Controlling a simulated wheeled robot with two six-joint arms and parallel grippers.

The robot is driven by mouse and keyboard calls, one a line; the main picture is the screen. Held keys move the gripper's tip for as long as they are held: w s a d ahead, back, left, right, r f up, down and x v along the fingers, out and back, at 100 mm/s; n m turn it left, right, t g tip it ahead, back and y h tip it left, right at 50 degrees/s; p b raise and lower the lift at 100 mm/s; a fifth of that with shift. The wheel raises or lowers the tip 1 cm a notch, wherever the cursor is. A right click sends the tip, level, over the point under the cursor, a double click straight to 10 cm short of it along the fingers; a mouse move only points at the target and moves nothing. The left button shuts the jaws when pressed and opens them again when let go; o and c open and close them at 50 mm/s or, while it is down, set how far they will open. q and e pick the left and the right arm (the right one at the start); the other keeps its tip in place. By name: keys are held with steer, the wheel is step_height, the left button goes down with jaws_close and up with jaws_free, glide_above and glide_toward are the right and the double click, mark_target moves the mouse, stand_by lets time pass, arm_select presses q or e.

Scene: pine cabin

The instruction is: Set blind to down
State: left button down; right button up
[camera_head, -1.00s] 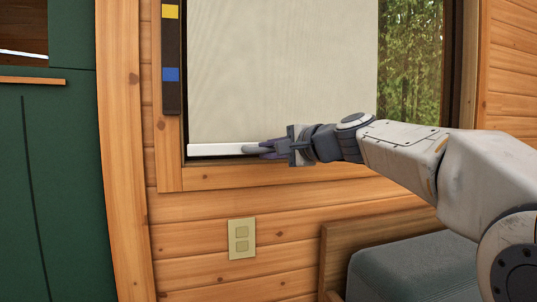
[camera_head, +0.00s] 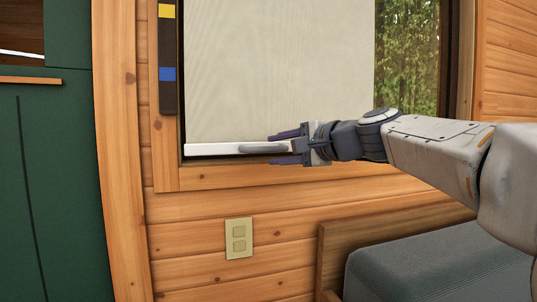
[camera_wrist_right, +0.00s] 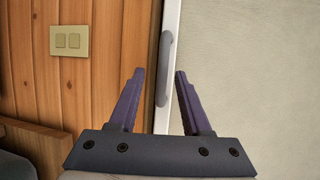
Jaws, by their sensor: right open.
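The cream blind (camera_head: 280,70) hangs in the window, with its white bottom bar (camera_head: 215,149) near the lower window frame. A grey handle (camera_head: 263,148) sits on the bar. My right gripper (camera_head: 285,147) is open at the handle's right end, one finger above the bar and one below it. In the right wrist view, the two fingers (camera_wrist_right: 158,88) stand apart on either side of the bar and the handle (camera_wrist_right: 164,70), with gaps showing between. A dark strip left of the blind carries a yellow mark (camera_head: 166,11) above and a blue mark (camera_head: 168,74) lower down.
A beige switch plate (camera_head: 239,238) is on the pine wall below the window. A grey cushioned seat (camera_head: 430,265) with a wooden back edge stands at lower right. Green cabinetry (camera_head: 55,190) is at left. Trees show through the uncovered glass.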

steer(key=v, duration=0.6)
steer(key=shift+f, duration=0.1)
steer(key=s+a+f+n+g+h, duration=0.1)
steer(key=s+a+f+n+g, duration=0.2)
steer(key=s+f, duration=0.35)
steer(key=s+a+f+n+g+h, duration=0.1)
steer(key=s+a+f+n+g, duration=0.15)
steer(key=f, duration=0.65)
steer(key=s+a+f+n+g+h, duration=0.1)
steer(key=s+a+f+n+g, duration=0.15)
steer(key=s+f, duration=0.4)
steer(key=s+d+f+n+g+h, duration=0.25)
steer(key=s+f+n, duration=0.25)
steer(key=s+f, duration=0.4)
steer(key=s+d+f+n+g+h, duration=0.2)
steer(key=s+d+f+n+h, duration=0.25)
steer(key=s+f, duration=0.45)
step_height(320, 180, up, 36)
steer(key=w+p, duration=0.1)
steer(key=p, duration=3.6)
steer(key=shift+w+y, duration=0.3)
steer(key=shift+w, duration=0.1)
